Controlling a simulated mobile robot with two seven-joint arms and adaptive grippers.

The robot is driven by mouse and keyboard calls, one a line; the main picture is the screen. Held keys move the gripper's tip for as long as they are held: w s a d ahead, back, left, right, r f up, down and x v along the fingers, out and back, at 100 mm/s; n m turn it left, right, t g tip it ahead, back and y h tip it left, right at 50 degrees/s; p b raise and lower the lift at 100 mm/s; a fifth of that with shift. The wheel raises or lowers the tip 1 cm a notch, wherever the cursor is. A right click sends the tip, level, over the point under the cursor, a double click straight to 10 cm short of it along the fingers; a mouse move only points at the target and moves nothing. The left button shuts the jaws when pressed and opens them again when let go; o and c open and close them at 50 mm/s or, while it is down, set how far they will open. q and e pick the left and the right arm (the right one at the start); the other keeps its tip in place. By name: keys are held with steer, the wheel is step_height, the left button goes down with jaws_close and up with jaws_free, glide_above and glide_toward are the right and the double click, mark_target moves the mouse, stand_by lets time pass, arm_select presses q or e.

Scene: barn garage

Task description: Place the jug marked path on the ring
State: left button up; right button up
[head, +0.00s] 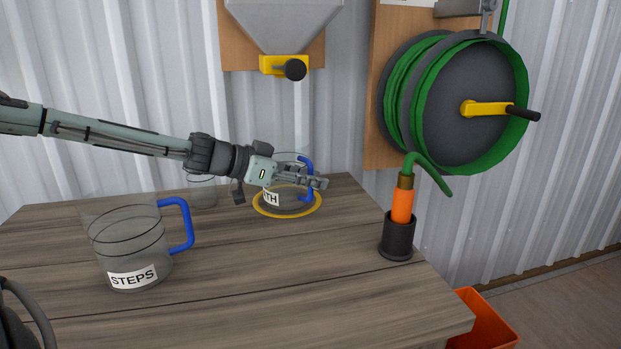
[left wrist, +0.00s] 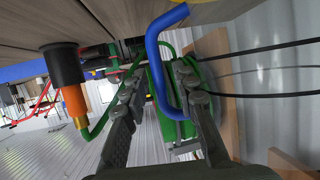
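The clear jug whose label shows "TH" (head: 271,199) stands upright at the back of the table, inside the outline of the yellow ring (head: 258,210). The rest of its label is hidden by my left gripper. Its blue handle (head: 308,163) is on the right side, and it also shows in the left wrist view (left wrist: 157,65). My left gripper (head: 322,183) is at this handle. In the left wrist view its fingers (left wrist: 160,85) are apart, on either side of the handle, with gaps showing. My right gripper is not in view.
A clear jug marked STEPS (head: 128,245) stands at the front left of the wooden table (head: 260,290). A small clear vessel (head: 202,192) is behind it. A hose nozzle in a black holder (head: 397,240) stands at the right edge. The front middle is clear.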

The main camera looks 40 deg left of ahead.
arm_select(q)
steer(key=shift+r, duration=0.2)
steer(key=shift+s+a+r+p, duration=0.1)
steer(key=shift+s+r+p, duration=0.05)
steer(key=shift+p, duration=0.15)
steer(key=p+v, duration=0.1)
steer(key=v, duration=1)
steer(key=shift+s+p, duration=0.25)
steer(key=shift+p, duration=0.1)
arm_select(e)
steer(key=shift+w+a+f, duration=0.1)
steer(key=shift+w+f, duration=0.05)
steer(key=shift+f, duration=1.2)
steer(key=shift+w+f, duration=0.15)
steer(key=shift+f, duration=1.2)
arm_select(q)
steer(key=shift+a, duration=0.1)
